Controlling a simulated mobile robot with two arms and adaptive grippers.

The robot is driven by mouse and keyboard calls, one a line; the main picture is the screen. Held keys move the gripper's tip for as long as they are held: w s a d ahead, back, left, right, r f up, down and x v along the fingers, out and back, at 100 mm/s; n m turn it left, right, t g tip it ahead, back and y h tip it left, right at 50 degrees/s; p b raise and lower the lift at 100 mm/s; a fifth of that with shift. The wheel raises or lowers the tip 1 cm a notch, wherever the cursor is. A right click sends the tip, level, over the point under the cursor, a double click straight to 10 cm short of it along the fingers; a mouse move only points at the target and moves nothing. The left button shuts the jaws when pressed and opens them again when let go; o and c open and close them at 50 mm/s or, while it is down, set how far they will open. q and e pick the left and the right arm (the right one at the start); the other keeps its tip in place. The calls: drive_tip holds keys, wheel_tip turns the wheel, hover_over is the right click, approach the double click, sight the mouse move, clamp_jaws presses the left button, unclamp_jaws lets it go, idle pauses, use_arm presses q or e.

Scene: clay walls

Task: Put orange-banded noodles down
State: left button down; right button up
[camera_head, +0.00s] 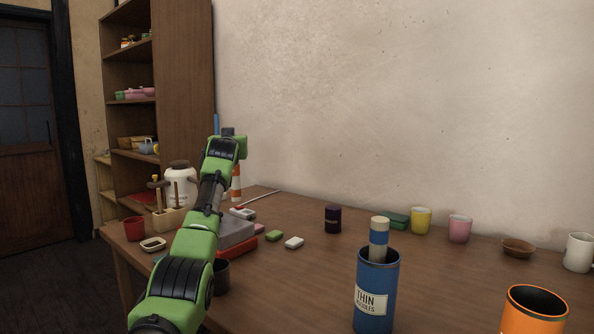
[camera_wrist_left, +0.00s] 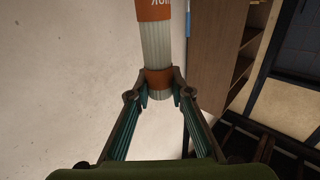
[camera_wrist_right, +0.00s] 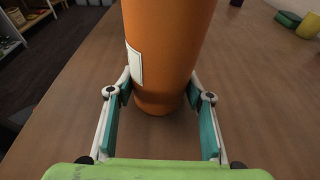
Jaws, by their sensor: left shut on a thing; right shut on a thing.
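The orange-banded noodles (camera_wrist_left: 157,45), a pale bundle with orange bands, stand between the fingers of my left gripper (camera_wrist_left: 158,90), which is shut on them. In the head view part of the bundle (camera_head: 236,183) shows behind my green left arm, whose fingers are hidden there. An orange canister (camera_wrist_right: 165,50) with a pale label is between the fingers of my right gripper (camera_wrist_right: 158,92), which is shut on it. This open canister also shows in the head view (camera_head: 515,318) at the lower right. A blue canister (camera_head: 374,300) labelled "THIN NOODLES" holds a blue-banded bundle (camera_head: 379,238).
The brown table (camera_head: 300,290) carries a dark jar (camera_head: 333,218), yellow cup (camera_head: 421,219), pink cup (camera_head: 459,228), brown bowl (camera_head: 517,247) and white mug (camera_head: 579,252). A grey box (camera_head: 236,233) and small blocks lie beside my left arm. The middle table is clear.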

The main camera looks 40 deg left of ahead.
use_arm(q)
drive_tip(key=shift+d+r, duration=0.1)
drive_tip(key=shift+r, duration=0.2)
drive_tip(key=w+d+r+m+t+h, duration=0.2)
drive_tip(key=w+d+r+h, duration=0.1)
drive_tip(key=d, duration=0.9)
drive_tip(key=w+d+r+m+t+h, duration=0.1)
drive_tip(key=w+d+r+m+h, duration=0.2)
drive_tip(key=d, duration=0.9)
drive_tip(key=w+d+r+m+t+h, duration=0.2)
drive_tip(key=d+r+h, duration=0.2)
drive_tip(key=d, duration=0.9)
drive_tip(key=s+d+f+m+h, duration=0.2)
drive_tip(key=d+f+h, duration=0.15)
drive_tip(key=d, duration=0.65)
drive_tip(key=s+d+f+m+g+h, duration=0.1)
drive_tip(key=d+f+m+h, duration=0.2)
drive_tip(key=d, duration=0.8)
drive_tip(key=s+d+f+m+h, duration=0.1)
drive_tip(key=s+d+f+h, duration=0.2)
drive_tip(key=d, duration=0.7)
wheel_tip(320, 180, down, 10)
drive_tip(key=shift+w+f+m, duration=0.25)
drive_tip(key=shift+w+m, duration=0.05)
drive_tip(key=shift+w, duration=0.1)
